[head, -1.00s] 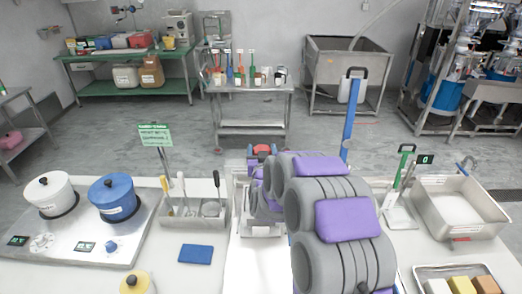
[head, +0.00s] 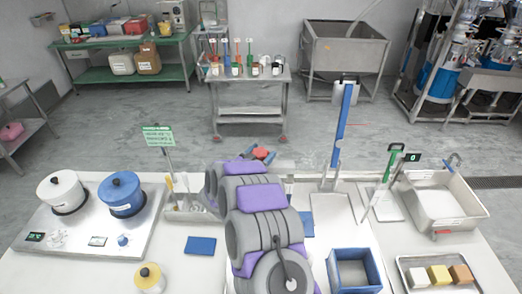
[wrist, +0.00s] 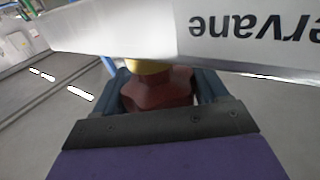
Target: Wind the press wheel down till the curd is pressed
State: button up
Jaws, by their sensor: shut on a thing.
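My gripper (head: 262,155) is at the far side of the bench, beyond my arm, and shows small in the head view. In the wrist view, its blue-grey fingers (wrist: 160,85) are shut on a dark red piece (wrist: 155,95) with a yellow part above it. A red spot also shows between the fingers in the head view. A pale metal bar with dark upside-down lettering (wrist: 240,35) crosses above the red piece. I cannot make out a whole press wheel or any curd; my arm covers part of the bench.
A tall blue post (head: 343,125) stands on a steel base to the right. A green-handled tool (head: 390,165) and a steel basin (head: 445,200) are further right. A blue open box (head: 355,285) and pots (head: 121,193) stand on the bench.

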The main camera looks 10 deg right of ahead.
jog(key=shift+w+a+r, duration=0.15)
jog(key=shift+r, duration=0.1)
jog(key=o, duration=1)
jog(key=shift+f, duration=0.1)
jog(key=shift+c, duration=0.2)
jog(key=shift+f, duration=0.1)
jog(key=v, duration=1.7)
jog(key=shift+a, duration=0.3)
